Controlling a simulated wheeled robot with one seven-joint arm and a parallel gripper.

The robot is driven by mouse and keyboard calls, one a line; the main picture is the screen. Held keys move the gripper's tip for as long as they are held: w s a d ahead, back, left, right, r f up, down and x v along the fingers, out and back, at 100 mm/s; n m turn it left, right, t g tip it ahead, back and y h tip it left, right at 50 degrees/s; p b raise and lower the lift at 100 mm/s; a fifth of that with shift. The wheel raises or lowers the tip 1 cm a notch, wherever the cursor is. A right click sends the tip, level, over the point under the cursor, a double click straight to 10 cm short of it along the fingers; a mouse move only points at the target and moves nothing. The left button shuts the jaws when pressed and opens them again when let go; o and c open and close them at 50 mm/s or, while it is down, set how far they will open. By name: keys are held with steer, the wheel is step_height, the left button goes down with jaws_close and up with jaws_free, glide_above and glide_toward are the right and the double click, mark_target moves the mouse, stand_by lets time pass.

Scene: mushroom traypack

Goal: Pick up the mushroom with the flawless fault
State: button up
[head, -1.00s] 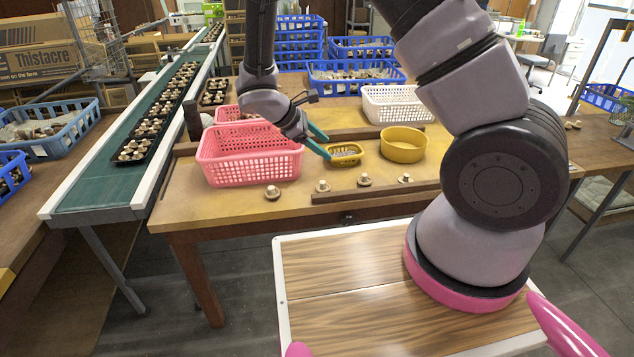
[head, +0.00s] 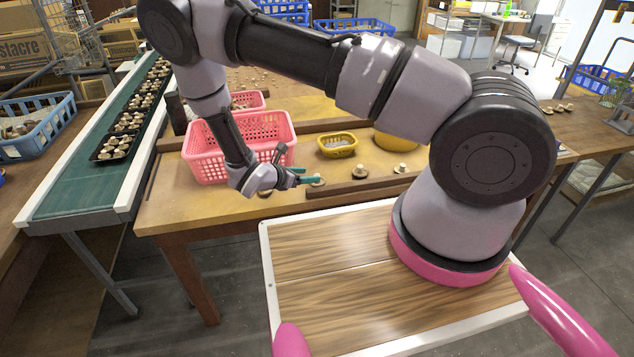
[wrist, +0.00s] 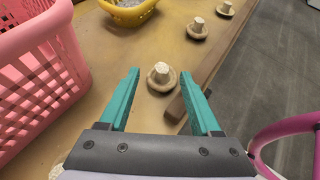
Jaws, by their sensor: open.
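Several pale mushrooms stand cap down, stem up, in a row along the front of the wooden table. One mushroom (wrist: 160,77) lies between and just beyond the teal fingertips of my gripper (wrist: 159,74), which is open with nothing held. This mushroom also shows in the head view (head: 318,181), at the tip of the fingers. A second mushroom (head: 360,171) and a third (head: 401,168) stand further right; both show in the wrist view too. Another at the left is mostly hidden by my gripper in the head view. I cannot tell from the frames which mushroom is flawless.
A pink basket (head: 212,165) stands close left of my gripper. A small yellow basket (head: 338,153) and a larger yellow tub (head: 398,142) are behind the row. A wooden strip (head: 350,187) edges the table's front. A conveyor (head: 75,185) with mushroom trays runs at the left.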

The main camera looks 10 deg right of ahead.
steer(key=x, duration=0.5)
steer(key=shift+s+d+f, duration=0.15)
steer(key=shift+d+f, duration=0.05)
jaws_close()
